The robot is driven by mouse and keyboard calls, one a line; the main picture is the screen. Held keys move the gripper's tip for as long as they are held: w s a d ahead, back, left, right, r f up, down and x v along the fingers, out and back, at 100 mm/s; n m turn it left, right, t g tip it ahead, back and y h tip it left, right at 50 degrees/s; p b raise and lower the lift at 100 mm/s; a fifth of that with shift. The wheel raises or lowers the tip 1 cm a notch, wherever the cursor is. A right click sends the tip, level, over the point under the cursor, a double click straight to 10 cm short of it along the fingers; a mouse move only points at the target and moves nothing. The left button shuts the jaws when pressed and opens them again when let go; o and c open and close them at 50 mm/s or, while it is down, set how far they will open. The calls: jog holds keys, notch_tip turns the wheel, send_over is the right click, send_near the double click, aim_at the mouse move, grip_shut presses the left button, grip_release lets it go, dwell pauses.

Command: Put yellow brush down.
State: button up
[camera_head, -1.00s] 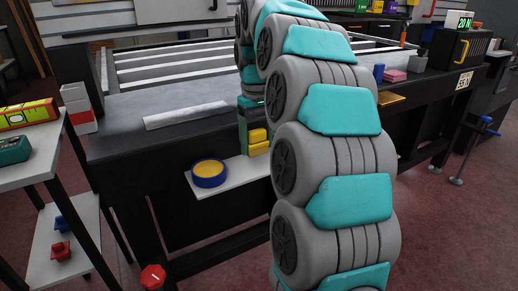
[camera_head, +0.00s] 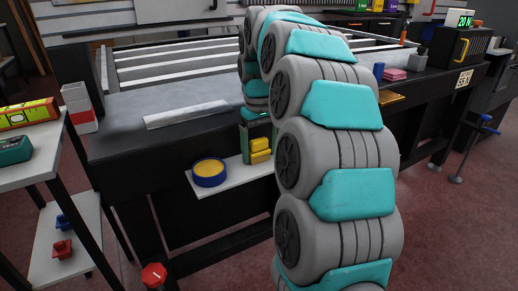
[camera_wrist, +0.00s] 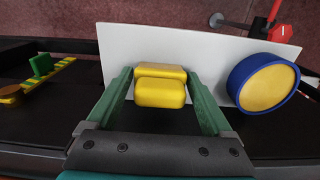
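The yellow brush (camera_wrist: 160,92) sits between the two green fingers of my gripper (camera_wrist: 160,75) in the wrist view. The fingertips close in at its sides, and I take it as gripped. In the head view the brush (camera_head: 260,151) shows as two yellow parts beside a green finger, at the white shelf (camera_head: 232,176) on the front of the table. My arm hides part of the gripper there. Whether the brush's underside touches the shelf cannot be told. In the wrist view the white shelf (camera_wrist: 120,45) lies behind the brush.
A blue-rimmed yellow round thing (camera_head: 209,172) stands on the shelf left of the brush; it is right of my gripper in the wrist view (camera_wrist: 265,84). A red knob (camera_head: 153,275) is below. A side table (camera_head: 20,165) stands at left.

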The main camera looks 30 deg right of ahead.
aim_at(257, 140)
jog(key=shift+o, duration=0.9)
jog(key=shift+f, duration=0.2)
jog(key=shift+a+r+b, duration=0.15)
jog(key=shift+r+b, duration=0.1)
jog(key=shift+r, duration=1.75)
jog(key=shift+a+r+b, duration=0.15)
jog(key=shift+r+b, duration=0.05)
jog(key=shift+r, duration=1.75)
jog(key=s+a, duration=0.1)
jog(key=s+a+f, duration=0.1)
jog(key=s+a, duration=0.1)
jog(key=s+a+f, duration=0.1)
jog(key=s+a, duration=0.1)
jog(key=shift+s+f, duration=0.1)
jog(key=shift+s, duration=0.05)
jog(key=s+a+f, duration=0.3)
jog(key=s+f, duration=0.2)
jog(key=s, duration=0.4)
jog(key=s+a+f+g, duration=0.1)
jog(key=s+a+f, duration=0.2)
jog(key=s+f, duration=0.3)
jog(key=s+a+f, duration=0.3)
jog(key=s+f, duration=0.3)
jog(key=s, duration=0.6)
jog(key=shift+s+a+g, duration=0.25)
jog(key=shift+s+g, duration=0.15)
